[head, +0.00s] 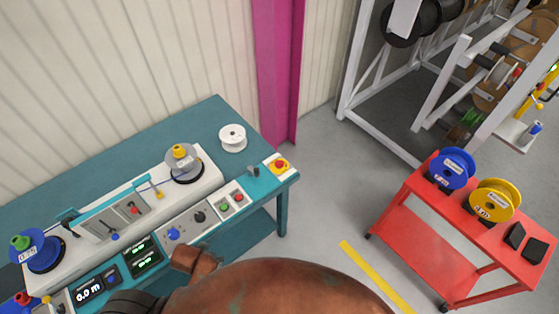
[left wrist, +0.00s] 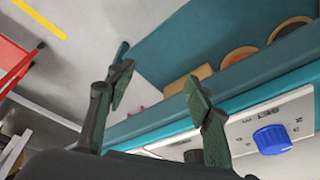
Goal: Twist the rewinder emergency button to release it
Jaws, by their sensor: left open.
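In the head view my rusty-brown arm fills the bottom, and I cannot pick out the fingertips. My right gripper is not in view.
The panel also carries a blue knob (head: 173,234), green and red buttons and a small lever. A red cart (head: 422,240) with blue and yellow reels stands at the right. Floor between bench and cart is open.

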